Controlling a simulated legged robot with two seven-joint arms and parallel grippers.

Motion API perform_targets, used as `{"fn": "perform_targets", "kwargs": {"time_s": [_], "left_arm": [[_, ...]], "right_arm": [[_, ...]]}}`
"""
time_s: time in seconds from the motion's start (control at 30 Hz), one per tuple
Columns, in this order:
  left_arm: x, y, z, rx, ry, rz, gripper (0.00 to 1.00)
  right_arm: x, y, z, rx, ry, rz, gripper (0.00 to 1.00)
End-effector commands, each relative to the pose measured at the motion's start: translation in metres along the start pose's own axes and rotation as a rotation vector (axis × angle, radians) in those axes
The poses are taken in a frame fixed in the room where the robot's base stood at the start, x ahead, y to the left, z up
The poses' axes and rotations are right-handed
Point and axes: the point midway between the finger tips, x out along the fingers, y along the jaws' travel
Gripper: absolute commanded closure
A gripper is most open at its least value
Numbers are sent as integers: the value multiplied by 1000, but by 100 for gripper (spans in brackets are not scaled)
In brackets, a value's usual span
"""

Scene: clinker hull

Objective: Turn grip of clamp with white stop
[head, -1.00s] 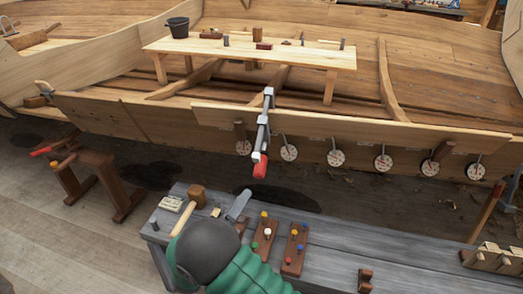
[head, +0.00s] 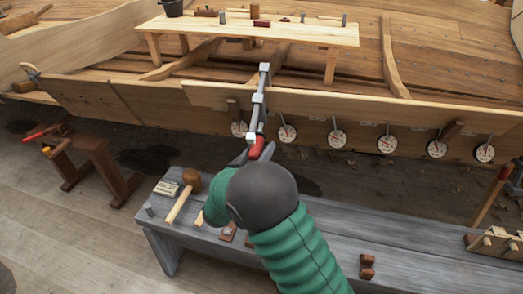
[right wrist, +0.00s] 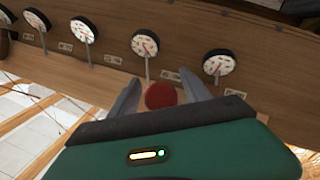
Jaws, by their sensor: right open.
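A grey bar clamp (head: 262,85) with pale whitish blocks hangs at the hull's upper plank edge. Its red grip (head: 257,147) is at the lower end. My right gripper (head: 253,155) is at this grip, with my own arm hiding part of it. In the right wrist view the round red end of the grip (right wrist: 160,95) sits between the two open grey fingers (right wrist: 168,94), apart from the left one; contact on the right cannot be told. Which block is the white stop is not clear. My left gripper is not in view.
Several round dials (head: 337,139) hang along the hull plank right of the clamp. A grey workbench (head: 410,262) below holds a mallet (head: 191,181) and wooden blocks. A sawhorse (head: 100,165) stands at left. A plank table (head: 290,33) stands inside the hull.

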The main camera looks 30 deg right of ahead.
Motion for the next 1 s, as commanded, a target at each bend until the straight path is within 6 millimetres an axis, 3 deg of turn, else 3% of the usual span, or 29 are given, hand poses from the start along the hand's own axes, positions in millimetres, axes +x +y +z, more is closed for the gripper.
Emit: {"fn": "perform_targets", "kwargs": {"time_s": [0.17,0.4,0.8,1.0], "left_arm": [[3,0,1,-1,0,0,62],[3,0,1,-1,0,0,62],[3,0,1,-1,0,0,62],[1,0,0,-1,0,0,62]], "right_arm": [[14,-1,0,-1,1,-1,44],[16,0,0,-1,-1,-2,46],[15,0,0,-1,0,-2,98],[14,-1,-1,-4,0,-2,100]]}}
